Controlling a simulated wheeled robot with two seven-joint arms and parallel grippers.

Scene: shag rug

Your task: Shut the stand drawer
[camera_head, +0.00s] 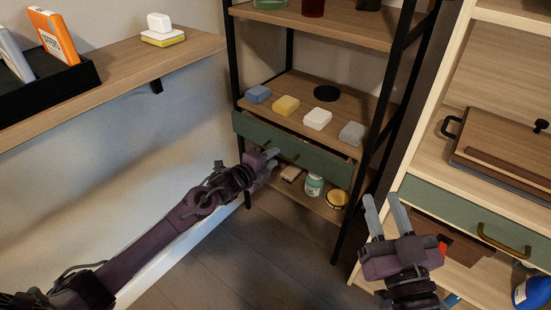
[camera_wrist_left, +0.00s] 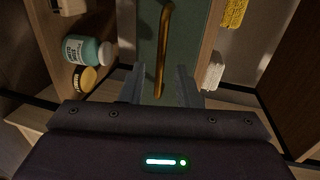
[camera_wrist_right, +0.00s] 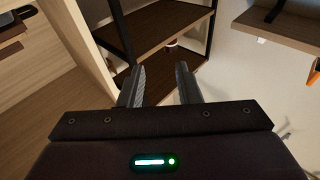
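The stand drawer (camera_head: 325,163) has a green front and sits in the black-framed shelf stand. A narrow dark gap shows behind its top edge, so it looks slightly open. Its brass handle (camera_wrist_left: 163,50) shows in the left wrist view, running between the finger lines. My left gripper (camera_head: 268,157) is at the left part of the drawer front, by the handle. Its fingers (camera_wrist_left: 160,84) are apart, one on each side of the handle's end; I cannot tell whether they touch it. My right gripper (camera_head: 384,206) is open and empty, in front of the stand's right post.
Blue, yellow, white and grey blocks (camera_head: 317,119) lie on the shelf above the drawer. A teal jar (camera_head: 314,185) and a yellow-rimmed tin (camera_head: 337,199) stand below. A light wood cabinet with another green drawer (camera_head: 450,212) is at right. A wall shelf (camera_head: 120,75) is at left.

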